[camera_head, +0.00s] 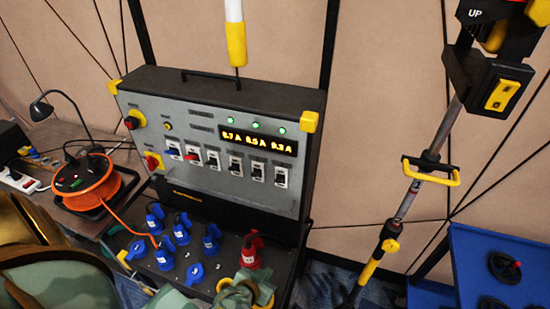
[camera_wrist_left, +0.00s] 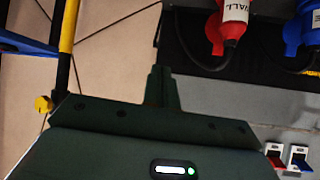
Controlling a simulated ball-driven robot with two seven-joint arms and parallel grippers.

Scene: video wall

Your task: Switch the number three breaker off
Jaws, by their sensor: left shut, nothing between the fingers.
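The grey breaker panel (camera_head: 140,112) stands upright in a black case at the centre of the head view. A row of breakers crosses it. The first from the left has a blue lever (camera_head: 172,152), the second a red lever (camera_head: 191,156). The third breaker (camera_head: 212,158) and those to its right have dark levers. Their numbers are too small to read. My left gripper (camera_head: 243,288) is low in front of the case, below the red plug, apart from the breakers. In the wrist view its fingers (camera_wrist_left: 161,86) are shut and empty. My right gripper is out of view.
A red plug (camera_head: 250,250) and several blue plugs (camera_head: 181,230) stick out below the panel. An orange cable reel (camera_head: 88,190) is at left. A stand pole (camera_head: 408,201) with a yellow handle and a blue cart (camera_head: 478,250) are at right.

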